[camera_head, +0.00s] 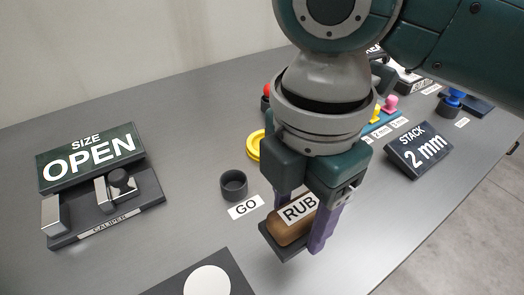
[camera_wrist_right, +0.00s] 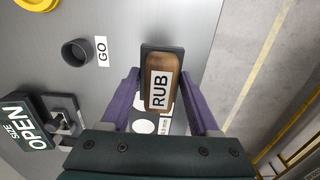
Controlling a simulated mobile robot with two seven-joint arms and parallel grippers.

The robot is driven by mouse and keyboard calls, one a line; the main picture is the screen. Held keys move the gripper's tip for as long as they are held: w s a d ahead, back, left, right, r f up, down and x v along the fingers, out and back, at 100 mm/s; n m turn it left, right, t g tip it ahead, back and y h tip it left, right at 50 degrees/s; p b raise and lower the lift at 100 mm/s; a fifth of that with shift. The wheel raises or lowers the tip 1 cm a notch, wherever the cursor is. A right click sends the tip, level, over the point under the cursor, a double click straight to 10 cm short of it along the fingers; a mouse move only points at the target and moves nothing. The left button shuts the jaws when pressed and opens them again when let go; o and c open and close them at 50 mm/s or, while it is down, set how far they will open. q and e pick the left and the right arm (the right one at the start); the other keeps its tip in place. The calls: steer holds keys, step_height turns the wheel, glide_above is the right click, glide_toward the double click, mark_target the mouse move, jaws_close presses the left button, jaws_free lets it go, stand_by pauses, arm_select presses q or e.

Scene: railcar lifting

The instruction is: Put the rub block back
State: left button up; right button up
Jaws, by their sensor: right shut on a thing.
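The rub block (camera_head: 284,231) is a rounded brown block with a white RUB label and a dark slab under it. It also shows in the wrist view (camera_wrist_right: 160,62), between the fingers. My right gripper (camera_head: 300,220) points down with purple fingers, one on each side of the block, and is shut on it. The fingers also show in the wrist view (camera_wrist_right: 160,88). I cannot tell whether the dark slab is part of the block or a separate rest, or whether it touches the table. My left gripper is not in view.
A dark cup (camera_head: 233,184) and GO label (camera_head: 246,207) are left of the block. A dark plate with a white disc (camera_head: 208,281) is at the front. The caliper (camera_head: 108,205) and OPEN sign (camera_head: 90,157) are left; the STACK sign (camera_head: 418,150) is right. Bare table lies front right.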

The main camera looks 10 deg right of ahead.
mark_target(295, 236)
step_height(295, 236, down, 5)
steer(key=shift+r+b, duration=0.1)
steer(key=shift+b, duration=0.25)
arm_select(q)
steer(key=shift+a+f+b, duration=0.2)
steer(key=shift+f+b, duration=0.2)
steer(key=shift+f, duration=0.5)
arm_select(e)
steer(key=shift+f, duration=2)
steer(key=o, duration=1.3)
steer(key=shift+f, duration=0.1)
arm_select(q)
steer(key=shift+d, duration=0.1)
